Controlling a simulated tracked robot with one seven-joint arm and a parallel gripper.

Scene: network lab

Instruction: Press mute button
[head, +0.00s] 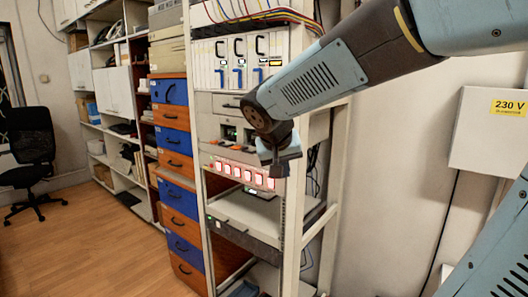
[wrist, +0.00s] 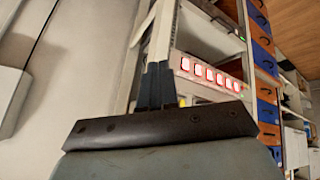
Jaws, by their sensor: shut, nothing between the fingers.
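A row of red-lit square buttons (head: 243,173) sits on a light panel in the equipment rack. The row also shows in the wrist view (wrist: 209,73), to the right of my fingers. I cannot read any label, so I cannot tell which one is the mute button. My gripper (head: 279,168) is in front of the rack's right post, just right of the button row. In the wrist view my gripper (wrist: 156,68) has its two dark fingers together and empty. A small yellow spot (wrist: 182,101) shows beside the fingers; what it is cannot be told.
The rack's right post (head: 293,220) stands close to my gripper. Above the red buttons are modules with blue handles (head: 238,77) and loose cables. Blue and orange drawers (head: 180,200) stand to the left. A 230 V box (head: 490,130) hangs on the right wall. A chair (head: 30,150) stands far left.

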